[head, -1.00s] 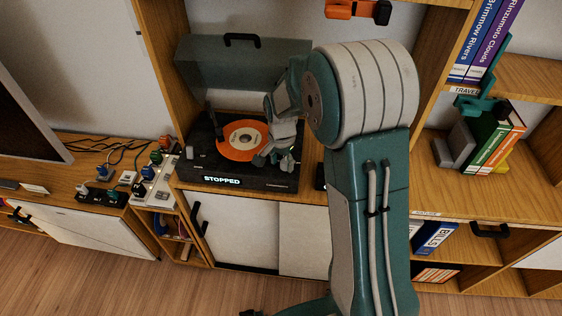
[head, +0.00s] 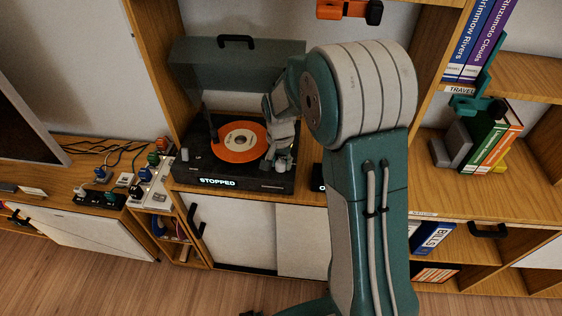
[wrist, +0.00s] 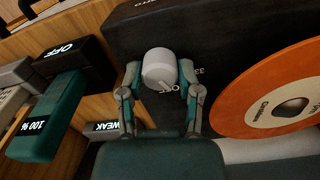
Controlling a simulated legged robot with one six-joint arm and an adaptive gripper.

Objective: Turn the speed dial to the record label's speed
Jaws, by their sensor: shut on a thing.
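The turntable (head: 192,172) is a black deck with its smoky lid (head: 225,65) raised and a lit "STOPPED" sign on its front. An orange record (head: 224,152) with a cream label (head: 240,139) lies on it; it also shows at the right of the wrist view (wrist: 238,88). I cannot read a speed on the label. My gripper (wrist: 160,84) is shut on the pale round speed dial (wrist: 158,66), one finger on each side. Print beside the dial is partly hidden; a "33" seems to show. In the head view my gripper (head: 278,162) hides the dial.
A dark block marked "OFF" and a green piece marked "100 %" (wrist: 45,125) stand close beside the deck. Switches and cables (head: 145,180) lie on the left shelf. Cabinet uprights flank the turntable; books (head: 485,140) stand at right.

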